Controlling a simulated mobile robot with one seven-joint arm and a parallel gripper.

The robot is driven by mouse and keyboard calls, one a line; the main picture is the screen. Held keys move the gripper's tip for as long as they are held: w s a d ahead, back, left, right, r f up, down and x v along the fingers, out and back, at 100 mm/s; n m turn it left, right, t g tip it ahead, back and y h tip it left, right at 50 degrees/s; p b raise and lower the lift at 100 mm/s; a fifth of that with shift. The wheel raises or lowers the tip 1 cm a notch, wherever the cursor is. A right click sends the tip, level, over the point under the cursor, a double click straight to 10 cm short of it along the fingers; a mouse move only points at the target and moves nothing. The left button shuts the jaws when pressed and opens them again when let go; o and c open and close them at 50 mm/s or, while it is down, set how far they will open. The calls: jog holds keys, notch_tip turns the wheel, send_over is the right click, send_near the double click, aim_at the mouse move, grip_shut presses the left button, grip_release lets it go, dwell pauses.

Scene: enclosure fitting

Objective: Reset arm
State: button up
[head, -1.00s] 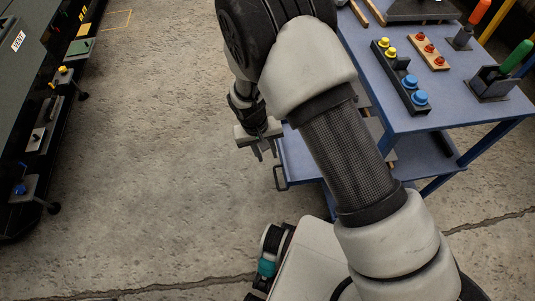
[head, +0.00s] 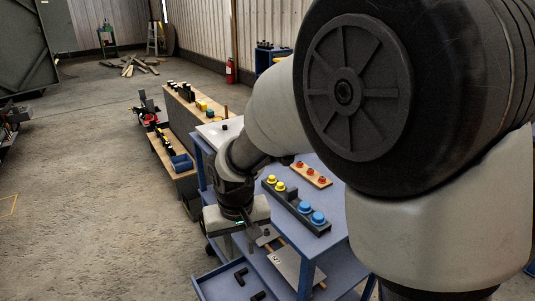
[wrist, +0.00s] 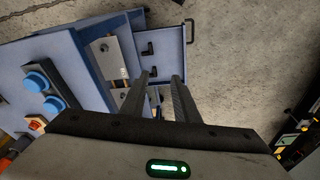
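My gripper (head: 244,240) hangs beside the near left edge of the blue cart (head: 333,238) in the head view. In the wrist view its two fingers (wrist: 161,76) stand apart with nothing between them, so it is open and empty. My arm arches from the right side of the head view across the cart and hides part of its top. Below the fingers, the wrist view shows a blue drawer or tray (wrist: 165,38) with dark angled pieces in it.
A black strip with yellow and blue knobs (head: 297,205) and a wooden strip with red knobs (head: 311,175) lie on the cart top. A wooden bench (head: 172,157) stands behind. Concrete floor (head: 90,190) is clear at left. A red extinguisher (head: 230,71) stands by the wall.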

jog(key=s+d+r+m+t, duration=0.2)
jog(key=s+d+r, duration=0.3)
jog(key=d+r, duration=0.65)
jog(key=s+d+r+m+t, duration=0.2)
jog(key=s+d+r, duration=0.3)
jog(key=s+d, duration=0.4)
notch_tip(320, 180, up, 17)
jog(key=s+p, duration=0.1)
jog(key=p, duration=1.7)
jog(key=shift+r, duration=0.2)
jog(key=shift+a, duration=0.15)
